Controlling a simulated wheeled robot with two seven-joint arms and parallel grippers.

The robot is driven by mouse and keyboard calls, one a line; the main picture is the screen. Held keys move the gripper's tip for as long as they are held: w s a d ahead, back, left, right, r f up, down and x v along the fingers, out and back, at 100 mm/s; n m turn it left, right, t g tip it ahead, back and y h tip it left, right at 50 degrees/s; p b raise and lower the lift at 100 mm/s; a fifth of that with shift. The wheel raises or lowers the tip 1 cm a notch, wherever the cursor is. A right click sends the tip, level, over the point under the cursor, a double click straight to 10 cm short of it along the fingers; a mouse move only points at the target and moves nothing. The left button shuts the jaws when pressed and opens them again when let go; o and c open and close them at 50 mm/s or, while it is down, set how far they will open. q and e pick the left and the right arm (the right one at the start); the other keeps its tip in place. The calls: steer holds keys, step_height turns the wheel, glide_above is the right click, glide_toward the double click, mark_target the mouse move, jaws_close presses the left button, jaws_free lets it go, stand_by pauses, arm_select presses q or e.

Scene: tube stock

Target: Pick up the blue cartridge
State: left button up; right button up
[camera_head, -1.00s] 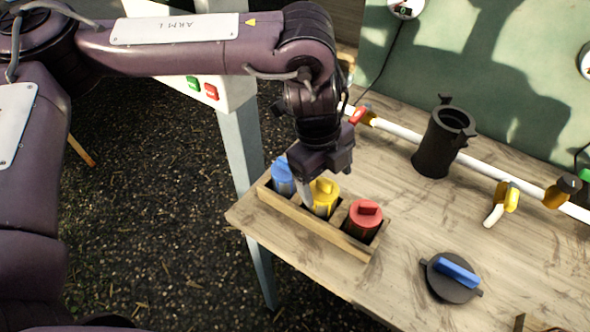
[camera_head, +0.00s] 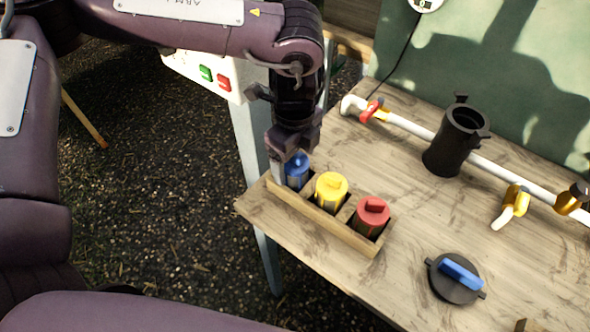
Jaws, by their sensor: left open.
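The blue cartridge (camera_head: 297,172) stands upright in the left compartment of a wooden rack (camera_head: 340,231) on the workbench. My left gripper (camera_head: 286,172) is right at the blue cartridge, pointing down with its jaws open. One pale finger shows at the cartridge's left side; the other finger is hidden, and I cannot tell whether it touches. The yellow cartridge (camera_head: 331,190) stands in the middle compartment and the red cartridge (camera_head: 371,216) in the right one. My right gripper is not in view.
A black housing (camera_head: 455,142) stands open behind the rack, beside a white pipe (camera_head: 412,127) with a red valve handle (camera_head: 371,111) and yellow valve (camera_head: 515,202). A black cap with a blue handle (camera_head: 458,278) lies at the front right. The bench between is clear.

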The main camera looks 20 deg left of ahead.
arm_select(q)
steer(key=c, duration=1.3)
steer(key=shift+c, duration=0.2)
step_height(320, 180, up, 8)
steer(key=shift+r+b, duration=0.15)
steer(key=shift+b, duration=0.35)
step_height(320, 180, up, 20)
steer(key=p, duration=0.4)
steer(key=shift+f, duration=0.2)
steer(key=shift+r+p, duration=2.5)
steer(key=shift+p, duration=0.55)
